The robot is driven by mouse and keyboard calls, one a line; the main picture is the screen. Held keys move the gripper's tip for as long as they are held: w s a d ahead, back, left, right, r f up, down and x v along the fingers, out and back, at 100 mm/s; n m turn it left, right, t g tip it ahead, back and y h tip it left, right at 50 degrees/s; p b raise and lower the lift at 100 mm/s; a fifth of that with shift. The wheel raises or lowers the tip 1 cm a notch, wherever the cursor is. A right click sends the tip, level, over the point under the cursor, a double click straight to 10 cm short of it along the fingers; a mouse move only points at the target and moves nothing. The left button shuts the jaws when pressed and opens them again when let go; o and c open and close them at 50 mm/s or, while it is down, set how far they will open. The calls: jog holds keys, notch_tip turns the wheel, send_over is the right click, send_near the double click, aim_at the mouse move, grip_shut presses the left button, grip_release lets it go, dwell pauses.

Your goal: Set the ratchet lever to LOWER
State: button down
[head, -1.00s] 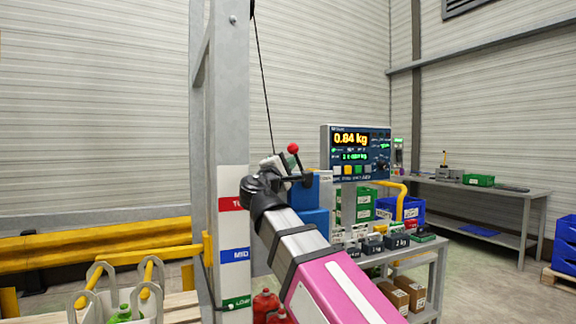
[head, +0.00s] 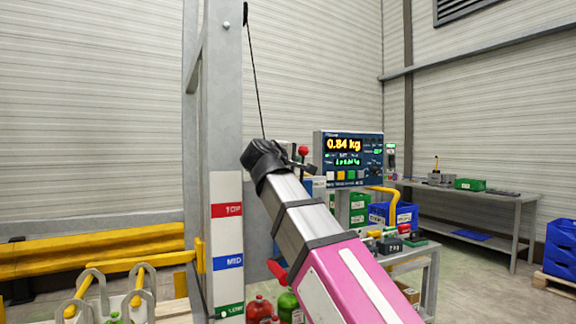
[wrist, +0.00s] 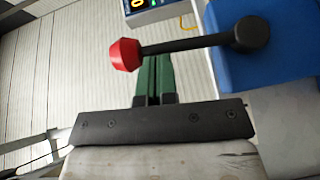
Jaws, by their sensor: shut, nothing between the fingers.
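The ratchet lever is a black rod (wrist: 190,45) with a red knob (wrist: 125,55) at its left end and a round black hub at its right end, on a blue housing (wrist: 285,50). In the head view the red knob (head: 303,150) shows just right of my wrist, which hides part of the lever and housing. My gripper (wrist: 153,62) has green fingers shut together and empty. Their tips show just below the rod in the wrist view, close to it. I cannot tell whether they touch it. No LOWER mark on the lever is readable.
A display (head: 350,158) reading 0.84 kg stands behind the lever. A cart with weights and blue bins (head: 400,214) is at right. A thin cord hangs above the lever.

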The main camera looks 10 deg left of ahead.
jog(key=shift+w+d+r+m+g+y, duration=0.25)
jog(key=shift+w+d+m+g+y, duration=0.45)
jog(key=shift+d+g, duration=0.35)
jog(key=shift+w+d+f, duration=0.1)
jog(key=shift+w+d, duration=0.1)
jog(key=shift+d, duration=0.1)
jog(key=shift+d, duration=0.1)
